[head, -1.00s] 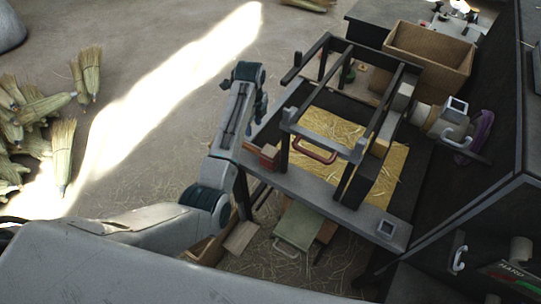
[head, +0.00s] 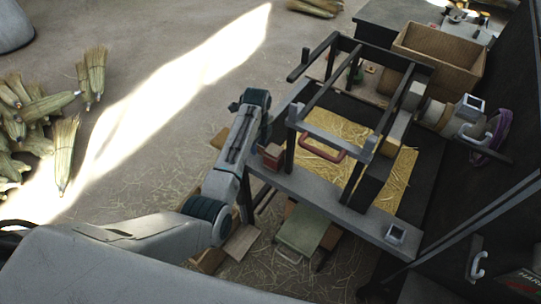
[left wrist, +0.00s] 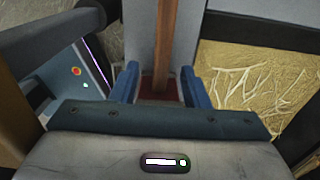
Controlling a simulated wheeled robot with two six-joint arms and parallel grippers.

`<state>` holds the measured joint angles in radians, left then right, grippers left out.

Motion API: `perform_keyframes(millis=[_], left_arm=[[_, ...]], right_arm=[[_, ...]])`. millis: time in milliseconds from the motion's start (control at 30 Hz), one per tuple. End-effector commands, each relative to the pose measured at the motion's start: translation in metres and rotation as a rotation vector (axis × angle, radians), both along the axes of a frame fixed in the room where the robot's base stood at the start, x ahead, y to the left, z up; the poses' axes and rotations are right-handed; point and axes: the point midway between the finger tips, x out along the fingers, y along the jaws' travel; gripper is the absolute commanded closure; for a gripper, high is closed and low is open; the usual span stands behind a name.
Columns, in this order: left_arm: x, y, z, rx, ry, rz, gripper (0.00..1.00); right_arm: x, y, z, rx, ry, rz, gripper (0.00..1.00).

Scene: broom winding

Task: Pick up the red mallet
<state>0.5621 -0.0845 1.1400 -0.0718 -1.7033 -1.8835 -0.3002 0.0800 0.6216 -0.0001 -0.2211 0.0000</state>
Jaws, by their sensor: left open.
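The red mallet shows as a red block-shaped head (head: 272,155) at the left end of the grey bench. In the left wrist view its dark red head (left wrist: 158,89) lies between my fingers, and a brown wooden handle (left wrist: 163,45) runs away from it. My left gripper (left wrist: 160,85) is open, with one blue finger on each side of the mallet. I cannot tell whether the fingers touch it. In the head view my left wrist is above and left of the mallet, and the fingertips are hard to make out.
A dark frame with a red-brown handle (head: 323,148) stands on the grey bench (head: 330,205), close right of my arm. Yellow straw (head: 340,125) lies inside. A cardboard box (head: 440,52) stands behind. Brooms (head: 66,150) lie on the floor at left, where there is open room.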

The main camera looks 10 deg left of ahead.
Motion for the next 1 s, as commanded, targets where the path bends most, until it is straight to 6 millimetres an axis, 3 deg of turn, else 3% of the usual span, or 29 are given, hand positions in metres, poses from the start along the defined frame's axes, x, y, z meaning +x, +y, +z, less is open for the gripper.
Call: perform_keyframes(millis=[333,667,867,1000], left_arm=[[0.004,0.008,-0.043,0.001,0.002,0.000,0.58],[0.005,0.008,-0.050,0.000,0.000,0.000,0.58],[0.004,0.008,-0.050,0.000,0.000,0.000,0.97],[0.005,0.007,-0.049,0.000,-0.001,0.000,1.00]], right_arm=[[0.000,0.000,0.009,0.000,0.000,0.000,0.64],[0.000,0.001,0.009,0.002,0.000,-0.001,0.64],[-0.001,0.001,0.009,0.001,0.000,-0.001,0.64],[0.000,0.001,0.009,0.001,0.000,-0.001,0.64]])
